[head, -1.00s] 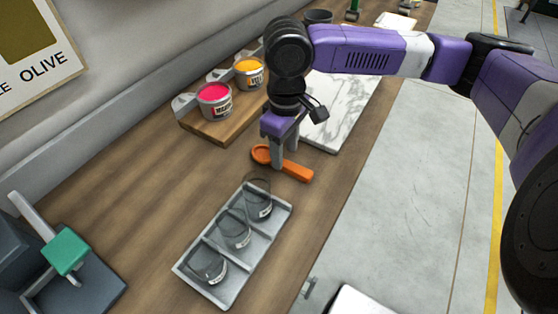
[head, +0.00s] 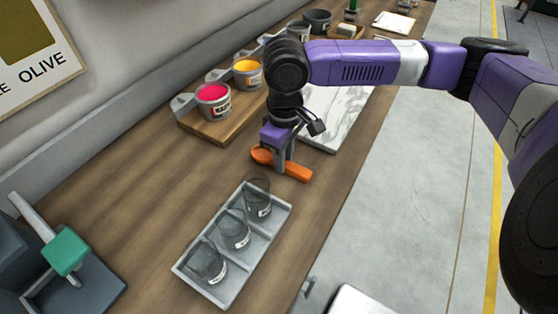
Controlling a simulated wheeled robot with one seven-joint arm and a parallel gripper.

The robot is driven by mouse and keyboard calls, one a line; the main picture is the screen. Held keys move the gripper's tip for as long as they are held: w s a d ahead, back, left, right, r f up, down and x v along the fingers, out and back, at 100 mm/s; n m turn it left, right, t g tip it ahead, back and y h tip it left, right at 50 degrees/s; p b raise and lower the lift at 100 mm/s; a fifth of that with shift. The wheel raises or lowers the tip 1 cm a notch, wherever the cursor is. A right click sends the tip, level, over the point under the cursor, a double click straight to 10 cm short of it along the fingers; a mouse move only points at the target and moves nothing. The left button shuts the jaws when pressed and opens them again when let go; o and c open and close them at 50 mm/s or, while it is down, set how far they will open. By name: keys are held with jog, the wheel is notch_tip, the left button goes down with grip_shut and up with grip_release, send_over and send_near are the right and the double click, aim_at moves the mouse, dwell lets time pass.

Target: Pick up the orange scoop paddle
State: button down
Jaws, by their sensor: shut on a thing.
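The orange scoop paddle (head: 296,171) lies on or just above the wooden counter, between the marble slab and the grey tray; I cannot tell whether it touches the wood. Its round end points left and its handle points right. My gripper (head: 282,166) points down over its middle and is shut on it. The fingers hide a small part of the paddle between its round end and handle.
A grey tray (head: 226,293) with clear labelled cups stands in front. Pink (head: 213,94) and yellow (head: 248,68) ink tins sit on a wooden board (head: 205,128) behind. A white marble slab (head: 330,130) lies behind right. A green-handled press (head: 64,252) stands at left. Bare counter lies left of the tray.

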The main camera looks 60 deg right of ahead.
jog(key=shift+r, duration=0.1)
notch_tip(320, 180, up, 20)
dwell(0.5)
jog(key=c, duration=1.9)
grip_release()
grip_shut()
